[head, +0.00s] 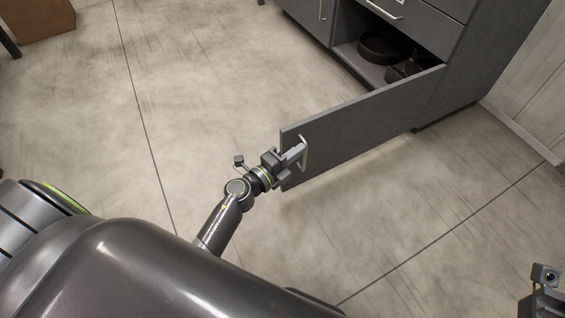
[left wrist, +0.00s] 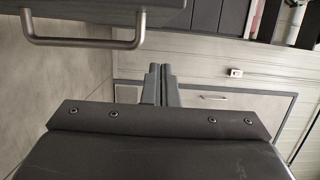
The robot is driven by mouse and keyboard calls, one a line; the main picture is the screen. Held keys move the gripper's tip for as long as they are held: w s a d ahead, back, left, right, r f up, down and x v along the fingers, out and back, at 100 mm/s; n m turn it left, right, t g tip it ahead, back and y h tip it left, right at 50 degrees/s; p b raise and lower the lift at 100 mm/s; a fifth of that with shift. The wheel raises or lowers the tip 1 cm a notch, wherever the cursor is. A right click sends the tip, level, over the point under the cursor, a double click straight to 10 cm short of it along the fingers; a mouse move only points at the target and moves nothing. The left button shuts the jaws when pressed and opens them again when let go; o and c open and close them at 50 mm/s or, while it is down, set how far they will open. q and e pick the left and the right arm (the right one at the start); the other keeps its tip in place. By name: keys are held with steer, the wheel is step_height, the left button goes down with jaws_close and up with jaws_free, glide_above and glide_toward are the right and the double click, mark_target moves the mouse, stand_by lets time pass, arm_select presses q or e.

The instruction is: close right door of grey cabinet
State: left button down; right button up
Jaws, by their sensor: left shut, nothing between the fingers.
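The grey cabinet (head: 490,60) stands at the top right of the head view. Its right door (head: 370,124) is swung wide open, jutting out toward the left over the floor. The door's bar handle (head: 304,153) is near its free end; the handle also shows at the top left of the left wrist view (left wrist: 85,42). My left gripper (head: 297,152) is shut and empty, close beside the handle and free end; its fingertips (left wrist: 161,70) show just right of the handle in the wrist view. I cannot tell whether they touch the door. My right gripper (head: 545,290) is partly cut off at the bottom right.
Dark pans (head: 382,48) sit in the open compartment. The cabinet's left door (head: 308,14) looks shut, and a drawer (head: 420,25) is above the opening. Bare floor lies around the door. A pale wall (head: 530,95) is at the right, a brown box (head: 36,18) at the top left.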

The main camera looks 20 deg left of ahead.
arm_select(q)
steer(key=shift+w+a+b, duration=0.3)
steer(key=shift+w+a, duration=0.1)
steer(key=shift+w, duration=0.3)
steer(key=shift+w+a+b, duration=0.25)
steer(key=shift+w+a, duration=0.2)
steer(key=shift+w, duration=0.2)
steer(key=shift+w+a+b, duration=0.3)
steer(key=shift+w+a, duration=0.1)
steer(key=shift+w, duration=0.3)
